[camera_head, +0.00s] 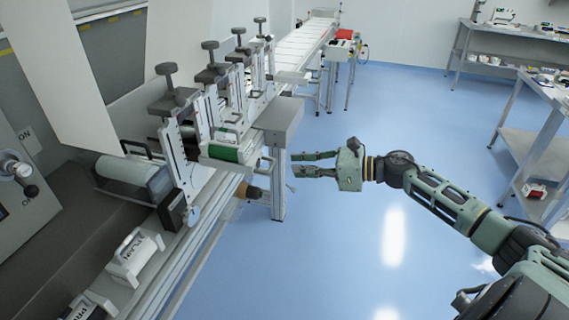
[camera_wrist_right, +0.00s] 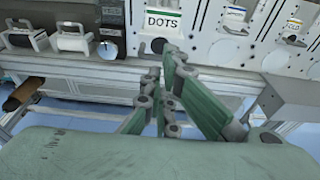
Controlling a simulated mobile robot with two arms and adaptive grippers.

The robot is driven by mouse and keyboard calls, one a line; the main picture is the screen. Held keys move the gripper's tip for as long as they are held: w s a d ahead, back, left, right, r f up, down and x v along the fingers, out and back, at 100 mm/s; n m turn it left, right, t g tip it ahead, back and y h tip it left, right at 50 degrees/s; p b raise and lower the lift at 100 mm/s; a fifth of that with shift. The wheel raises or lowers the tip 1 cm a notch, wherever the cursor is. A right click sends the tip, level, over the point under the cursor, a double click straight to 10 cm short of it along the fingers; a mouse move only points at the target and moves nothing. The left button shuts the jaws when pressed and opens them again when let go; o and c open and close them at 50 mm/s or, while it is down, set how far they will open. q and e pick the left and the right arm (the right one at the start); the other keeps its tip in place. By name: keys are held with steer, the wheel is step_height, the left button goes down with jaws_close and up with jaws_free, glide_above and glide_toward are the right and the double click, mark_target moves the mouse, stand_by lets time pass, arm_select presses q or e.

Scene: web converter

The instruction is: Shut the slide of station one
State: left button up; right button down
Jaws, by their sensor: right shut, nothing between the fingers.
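The nearest station (camera_head: 178,135) stands on the machine frame, left of centre in the head view. A white slide with a green label (camera_head: 224,153) juts from its front toward my right gripper, with a thin handle at its outer end. The wrist view shows a station plate with a green-edged DOTS label (camera_wrist_right: 163,20) beyond the fingers. I cannot read a station number. My right gripper (camera_head: 302,164) is shut and empty, right of the slide and apart from it; it also shows in the wrist view (camera_wrist_right: 160,95). My left gripper is out of view.
More stations with black knobs (camera_head: 210,62) line up behind. A grey beam end (camera_head: 278,115) sticks out beside the slide. Handled die blocks (camera_head: 135,257) lie at lower left. Shelves (camera_head: 540,140) stand at right. The blue floor between is open.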

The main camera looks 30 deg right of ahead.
steer(key=x, duration=0.1)
steer(key=p+x, duration=0.1)
steer(key=x, duration=0.1)
steer(key=shift+w+a+r+p, duration=0.15)
steer(key=shift+w+a+p, duration=0.05)
steer(key=shift+p, duration=0.1)
steer(key=shift+w+a+f, duration=0.35)
steer(key=shift+w+a, duration=0.05)
steer(key=shift+w, duration=0.1)
steer(key=shift+a, duration=0.1)
steer(key=r+b+x, duration=0.1)
steer(key=b+x, duration=0.1)
steer(key=x, duration=0.4)
steer(key=r+b+x, duration=0.1)
steer(key=b+x, duration=0.2)
steer(key=x, duration=0.4)
steer(key=r+b+x, duration=0.1)
steer(key=b+x, duration=0.1)
steer(key=x, duration=0.4)
steer(key=shift+w+a+r+b, duration=0.2)
steer(key=shift+w+a+b, duration=0.1)
steer(key=shift+w+a, duration=0.15)
steer(key=shift+r, duration=0.25)
